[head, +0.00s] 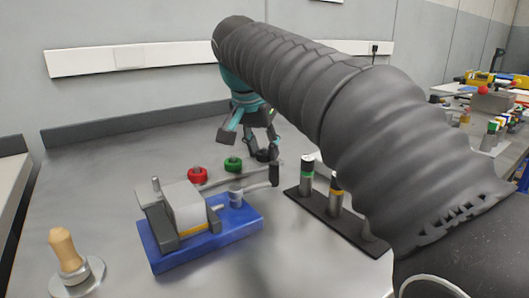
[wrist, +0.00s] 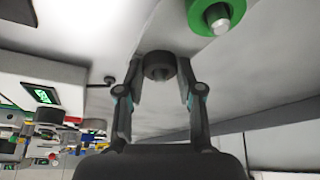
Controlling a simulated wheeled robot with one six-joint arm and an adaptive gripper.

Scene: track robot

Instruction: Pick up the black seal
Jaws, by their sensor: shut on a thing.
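The black seal (wrist: 159,66) is a small dark ring-like piece between the two fingers of my gripper (wrist: 160,75) in the wrist view. My gripper is shut on it. In the head view my gripper (head: 262,151) is at the table's far middle, pointing down, with the black seal (head: 265,156) low between its fingertips. I cannot tell whether the seal touches the table.
A green seal (head: 233,164) and a red seal (head: 197,175) stand left of my gripper. In front is a blue-based device (head: 210,245) with a lever. A black rack (head: 335,222) holds banded cylinders. A wooden-handled tool (head: 66,250) stands front left.

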